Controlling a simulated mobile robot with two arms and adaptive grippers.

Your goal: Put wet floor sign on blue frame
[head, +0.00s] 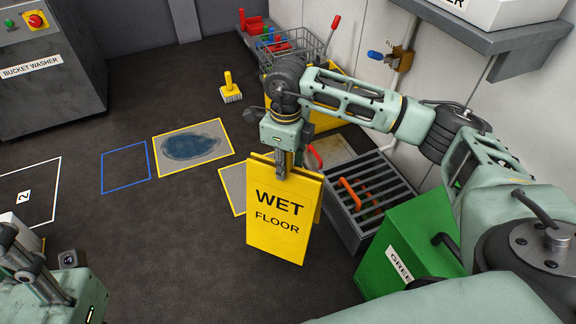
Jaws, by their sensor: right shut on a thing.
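The yellow wet floor sign (278,222) hangs upright from my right gripper (283,168), which is shut on its top edge. The sign looks nearly folded, and its lettering faces the camera. The blue frame (126,146) is an empty outline on the dark floor, left of the sign and beside the puddle area. My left gripper (45,290) is partly in view at the bottom left, away from both; its fingertips do not show clearly.
A yellow-edged mat with a dark puddle (193,146) lies between frame and sign. A yellow brush (230,90) stands behind it. A metal grate (365,190) and green bin (410,245) are at the right. A white-outlined area (24,190) and the bucket washer (50,75) are at the left.

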